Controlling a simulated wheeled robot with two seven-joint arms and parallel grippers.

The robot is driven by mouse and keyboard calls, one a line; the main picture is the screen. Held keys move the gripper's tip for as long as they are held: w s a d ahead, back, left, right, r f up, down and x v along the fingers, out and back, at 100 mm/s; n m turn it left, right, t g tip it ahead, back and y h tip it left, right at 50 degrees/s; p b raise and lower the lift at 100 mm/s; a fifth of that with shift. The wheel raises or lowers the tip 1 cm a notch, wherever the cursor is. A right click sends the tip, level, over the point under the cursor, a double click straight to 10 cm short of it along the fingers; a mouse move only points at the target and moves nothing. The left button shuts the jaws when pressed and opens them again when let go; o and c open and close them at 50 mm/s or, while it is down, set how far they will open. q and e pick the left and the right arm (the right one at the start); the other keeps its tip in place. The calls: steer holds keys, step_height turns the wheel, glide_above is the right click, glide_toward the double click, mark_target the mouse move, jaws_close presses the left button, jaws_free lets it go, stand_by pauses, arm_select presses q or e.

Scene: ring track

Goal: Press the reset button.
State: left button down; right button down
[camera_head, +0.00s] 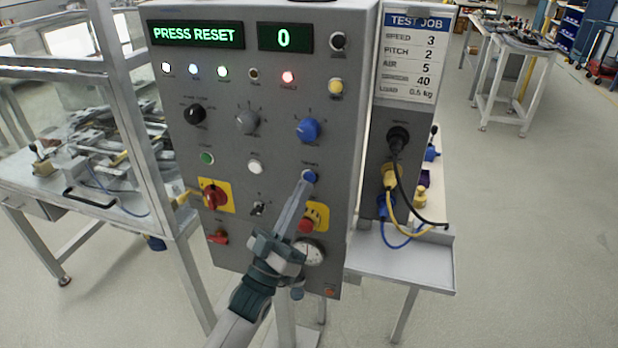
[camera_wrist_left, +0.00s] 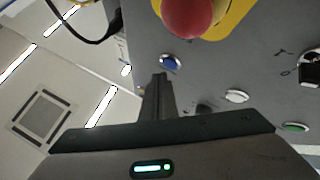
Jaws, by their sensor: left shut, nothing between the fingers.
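The grey control panel (camera_head: 272,160) stands upright, and its green display (camera_head: 196,34) reads PRESS RESET. A blue push button (camera_head: 309,177) sits on its right half; its label is too small to read. My left gripper (camera_head: 304,188) is shut and empty, with its fingertips just below the blue button in the head view. In the left wrist view the fingers (camera_wrist_left: 159,92) point towards the blue button (camera_wrist_left: 170,62). I cannot tell whether they touch it. A yellow button (camera_head: 336,86) sits higher up at the right. My right gripper is not in view.
A red mushroom button on a yellow plate (camera_head: 318,215) is close beside my left fingers. A gauge (camera_head: 311,253) is partly hidden by my gripper. Knobs and other buttons surround them. Plugged cables (camera_head: 404,200) hang on the panel's right side. A cluttered bench (camera_head: 75,180) stands left.

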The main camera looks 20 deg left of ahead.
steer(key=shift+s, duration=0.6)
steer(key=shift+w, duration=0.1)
arm_select(q)
steer(key=shift+w, duration=0.45)
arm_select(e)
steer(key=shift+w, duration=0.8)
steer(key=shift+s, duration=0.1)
arm_select(q)
steer(key=shift+w, duration=0.1)
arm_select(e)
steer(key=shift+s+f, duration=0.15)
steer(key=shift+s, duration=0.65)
arm_select(q)
steer(key=shift+w, duration=0.1)
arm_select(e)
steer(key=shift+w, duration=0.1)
